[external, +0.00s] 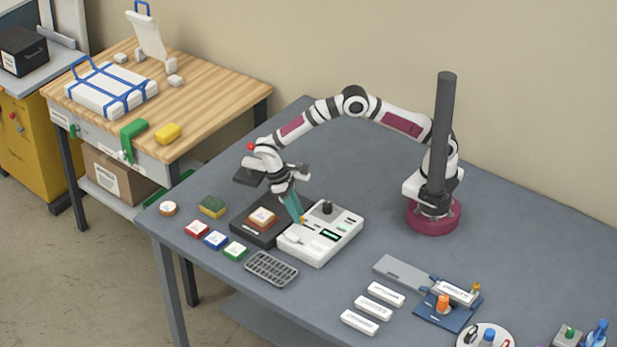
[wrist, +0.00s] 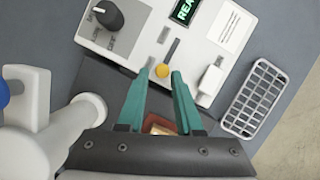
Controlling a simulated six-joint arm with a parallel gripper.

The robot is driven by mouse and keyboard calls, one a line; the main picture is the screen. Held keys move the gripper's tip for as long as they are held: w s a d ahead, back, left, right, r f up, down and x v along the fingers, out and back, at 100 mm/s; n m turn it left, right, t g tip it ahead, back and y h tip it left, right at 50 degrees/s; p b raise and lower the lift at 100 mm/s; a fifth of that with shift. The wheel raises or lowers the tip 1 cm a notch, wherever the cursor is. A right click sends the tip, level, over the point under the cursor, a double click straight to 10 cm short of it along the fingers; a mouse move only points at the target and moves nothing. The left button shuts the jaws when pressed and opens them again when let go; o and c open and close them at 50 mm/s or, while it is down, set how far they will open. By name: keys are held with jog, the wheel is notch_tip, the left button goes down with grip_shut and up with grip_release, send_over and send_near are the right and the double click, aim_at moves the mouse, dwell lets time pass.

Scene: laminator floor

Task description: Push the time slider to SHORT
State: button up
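The white control unit (external: 330,247) stands on the grey table and also fills the upper wrist view (wrist: 200,50). A round yellow slider knob (wrist: 162,70) sits at the near end of a dark slot (wrist: 173,49) in its panel; I take this as the time slider. No SHORT label is readable. My gripper (wrist: 160,73), with teal fingers, is open. In the wrist view its fingertips lie on either side of the yellow knob, with a gap on both sides. In the external view my gripper (external: 300,220) points down at the unit's panel edge; its exact height is unclear.
A black dial (wrist: 107,15) and a lit green display (wrist: 186,10) are on the panel. A white switch (wrist: 211,80) stands right of the slider. A grey grid tray (external: 271,268) lies in front. A dark block with a stacked sample (external: 262,217) adjoins the unit.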

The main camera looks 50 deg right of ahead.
jog(key=shift+o, duration=1)
jog(key=shift+s, duration=0.1)
jog(key=v, duration=1.5)
jog(key=shift+r, duration=0.3)
